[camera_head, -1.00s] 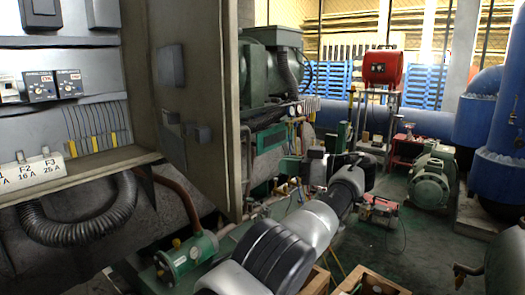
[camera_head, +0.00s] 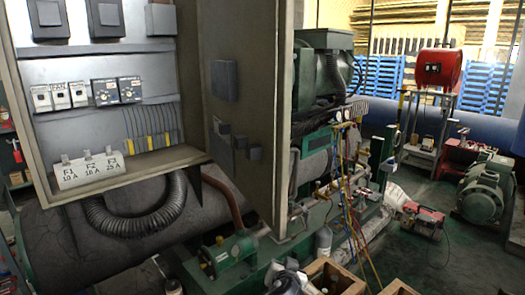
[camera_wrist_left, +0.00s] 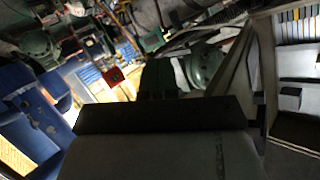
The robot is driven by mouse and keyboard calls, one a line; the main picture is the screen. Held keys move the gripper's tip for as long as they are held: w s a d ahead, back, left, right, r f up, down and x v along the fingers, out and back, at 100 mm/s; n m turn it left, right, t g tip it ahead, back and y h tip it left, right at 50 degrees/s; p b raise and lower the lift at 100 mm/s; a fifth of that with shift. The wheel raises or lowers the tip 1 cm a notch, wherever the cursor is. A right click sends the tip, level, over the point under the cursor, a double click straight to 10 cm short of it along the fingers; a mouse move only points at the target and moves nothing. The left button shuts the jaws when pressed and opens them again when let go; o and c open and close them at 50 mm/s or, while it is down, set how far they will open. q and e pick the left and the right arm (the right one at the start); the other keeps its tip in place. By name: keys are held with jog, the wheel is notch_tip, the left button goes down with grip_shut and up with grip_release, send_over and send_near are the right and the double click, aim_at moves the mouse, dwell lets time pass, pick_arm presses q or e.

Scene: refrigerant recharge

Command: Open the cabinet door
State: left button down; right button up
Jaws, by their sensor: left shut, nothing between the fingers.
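The grey electrical cabinet (camera_head: 18,95) stands at the left of the head view, its front open and the fuses and breakers inside in plain sight. Its door (camera_head: 262,115) stands swung out on the right side, well away from the opening. The cabinet also shows at the right of the left wrist view (camera_wrist_left: 258,95), with a pale panel that looks like the door (camera_wrist_left: 232,75) beside it. My left gripper (camera_wrist_left: 158,80) is dark against the scene in the wrist view, shut and empty, apart from the door. My right gripper is in neither current view.
A black corrugated hose (camera_head: 130,222) hangs under the cabinet. A green machine (camera_head: 325,75) with gauges and coloured hoses stands behind the door. Open wooden crates (camera_head: 335,278) are at the bottom.

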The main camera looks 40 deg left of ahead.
pick_arm(q)
jog(key=d+r+m+t+h+p, duration=0.1)
jog(key=d+r+m+t+h, duration=0.2)
jog(key=r+m+h, duration=1.05)
jog(key=d+r+m+t+h+p, duration=0.1)
jog(key=d+r+m+t+h, duration=0.2)
jog(key=r+m+h, duration=1)
jog(key=g+y+p, duration=0.1)
jog(key=g+y, duration=0.8)
jog(key=y, duration=0.5)
send_near(272, 165)
jog(key=shift+y, duration=0.25)
jog(key=p+x, duration=0.4)
jog(key=x, duration=0.2)
jog(key=shift+s, duration=0.15)
jog(key=shift+w+d+f, duration=0.15)
jog(key=shift+w+d, duration=0.1)
jog(key=shift+w, duration=0.05)
